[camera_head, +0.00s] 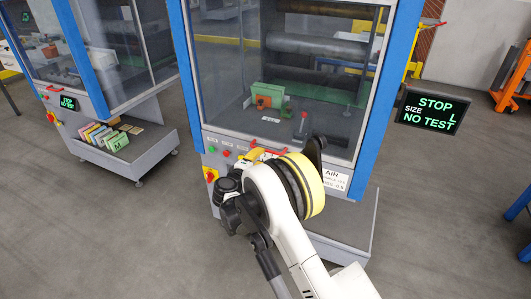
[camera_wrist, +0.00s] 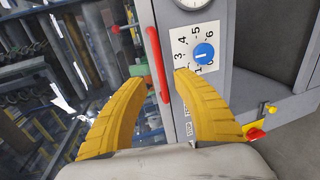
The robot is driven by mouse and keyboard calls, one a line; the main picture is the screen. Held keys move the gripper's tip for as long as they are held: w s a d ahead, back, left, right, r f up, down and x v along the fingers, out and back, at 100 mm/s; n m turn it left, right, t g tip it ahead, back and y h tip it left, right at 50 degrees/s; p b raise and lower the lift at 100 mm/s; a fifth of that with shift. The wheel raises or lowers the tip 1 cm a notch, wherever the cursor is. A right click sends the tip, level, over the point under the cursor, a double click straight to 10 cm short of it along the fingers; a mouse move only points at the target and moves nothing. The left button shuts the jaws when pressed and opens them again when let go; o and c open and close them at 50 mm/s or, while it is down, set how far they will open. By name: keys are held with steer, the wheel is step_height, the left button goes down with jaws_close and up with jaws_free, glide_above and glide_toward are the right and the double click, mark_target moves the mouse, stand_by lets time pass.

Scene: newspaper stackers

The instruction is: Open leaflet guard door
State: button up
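The leaflet guard door is probably the large clear panel (camera_head: 310,65) in the blue-framed machine in the head view. In the wrist view, a clear panel with dark machinery behind it fills the left side (camera_wrist: 75,60). A red bar handle (camera_wrist: 157,55) stands along the panel's edge, beside a grey post. My gripper (camera_wrist: 160,83) has two yellow fingers spread apart, with nothing held between them. The handle's lower end appears between the fingertips; I cannot tell if they touch it. In the head view my gripper (camera_head: 252,156) is at the panel's lower edge, mostly hidden by my arm.
A numbered dial with a blue knob (camera_wrist: 204,53) is on the grey post, right of the handle. A red knob on yellow (camera_wrist: 255,132) is farther right. In the head view, a second machine with a leaflet tray (camera_head: 150,145) stands left. Grey floor (camera_head: 90,230) is clear.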

mark_target(267, 150)
steer(key=b+x, duration=0.2)
steer(key=x, duration=0.5)
jaws_close()
